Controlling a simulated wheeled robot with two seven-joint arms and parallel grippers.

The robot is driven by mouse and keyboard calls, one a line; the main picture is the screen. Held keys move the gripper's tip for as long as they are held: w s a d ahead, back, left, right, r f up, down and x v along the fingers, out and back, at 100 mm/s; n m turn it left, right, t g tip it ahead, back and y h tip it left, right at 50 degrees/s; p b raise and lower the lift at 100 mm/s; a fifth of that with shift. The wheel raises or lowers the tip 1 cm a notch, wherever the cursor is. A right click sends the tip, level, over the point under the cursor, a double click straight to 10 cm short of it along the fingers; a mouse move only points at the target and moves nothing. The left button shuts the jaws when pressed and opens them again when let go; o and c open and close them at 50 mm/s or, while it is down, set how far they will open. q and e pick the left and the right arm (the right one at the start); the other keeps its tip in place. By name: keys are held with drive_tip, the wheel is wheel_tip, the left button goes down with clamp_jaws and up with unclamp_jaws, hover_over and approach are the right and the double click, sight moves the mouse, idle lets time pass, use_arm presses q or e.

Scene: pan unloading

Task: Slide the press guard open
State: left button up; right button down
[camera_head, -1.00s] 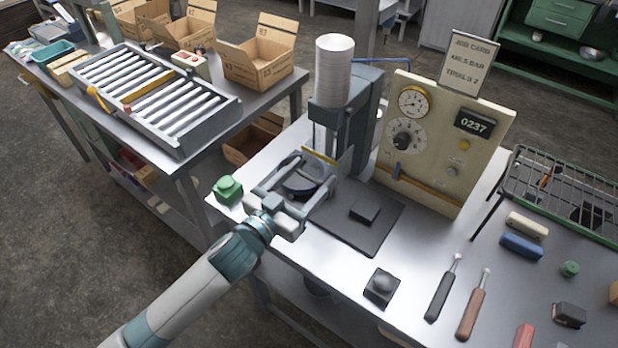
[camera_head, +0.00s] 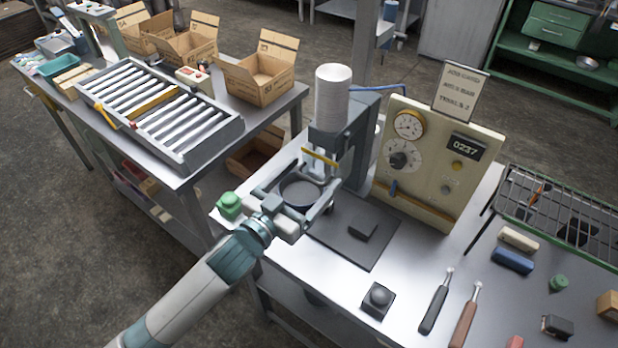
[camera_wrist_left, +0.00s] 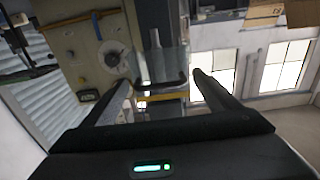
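The press (camera_head: 350,140) stands on the metal bench, with a pale cylinder on top. Its guard is a clear panel with a yellow strip (camera_head: 321,158), in front of the press column. In the left wrist view the clear guard (camera_wrist_left: 155,62) has a dark handle bar along its lower part, between my fingers as seen there. My left gripper (camera_head: 306,182) is open, its two fingers wide apart, over the round dark press bed (camera_head: 299,193). In the left wrist view the gripper (camera_wrist_left: 162,79) shows no finger closed on the handle; contact cannot be told. My right gripper is out of view.
A cream control panel (camera_head: 427,190) stands right of the press. A green button block (camera_head: 230,205) sits left of my gripper. A dark mat (camera_head: 375,246) with a small block, a black knob box (camera_head: 377,300) and hand tools lie in front. A roller conveyor (camera_head: 200,150) is at left.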

use_arm(q)
drive_tip(key=shift+s, duration=0.1)
drive_tip(key=b+v, duration=0.5)
drive_tip(key=v, duration=1.2)
drive_tip(key=shift+a, duration=0.15)
